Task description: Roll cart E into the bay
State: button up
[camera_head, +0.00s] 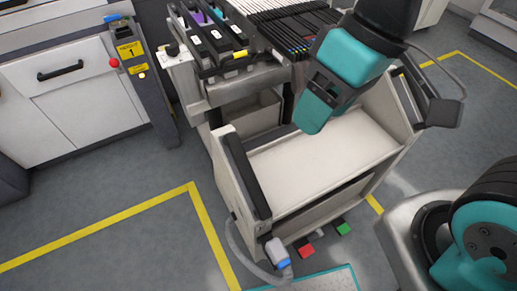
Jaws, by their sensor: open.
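A pale feeder cart (222,190) stands upright in the middle of the view, with a black bar (245,175) on its near left side. I see no letter on it, so I cannot tell that it is cart E. Its upper deck carries several feeders (200,32) and a row of dark slats (290,22). Its lower front tray (335,150) is empty. My gripper (316,112), teal and black, is open and hangs above this tray. It appears apart from the cart, though its fingertips are hard to make out. I cannot tell which area is the bay.
A white cabinet (75,105) and a post with a yellow "1" label (130,50) stand at the left. Yellow lines (100,228) mark the grey floor. A red pedal (305,249), a green pedal (343,229) and a blue-ended hose (277,252) are at the cart's foot. Floor at lower left is clear.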

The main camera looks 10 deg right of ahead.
jog(key=w+a+f+m+h+p, duration=0.2)
jog(key=w+a+f, duration=0.3)
jog(key=w, duration=0.2)
jog(key=m+h+p, duration=0.1)
jog(key=h+p, duration=0.1)
send_near(247, 172)
notch_tip(247, 172, down, 10)
jog(key=shift+s+d+f, duration=0.1)
jog(key=shift+d+f, duration=0.05)
jog(key=shift+f, duration=0.05)
grip_shut()
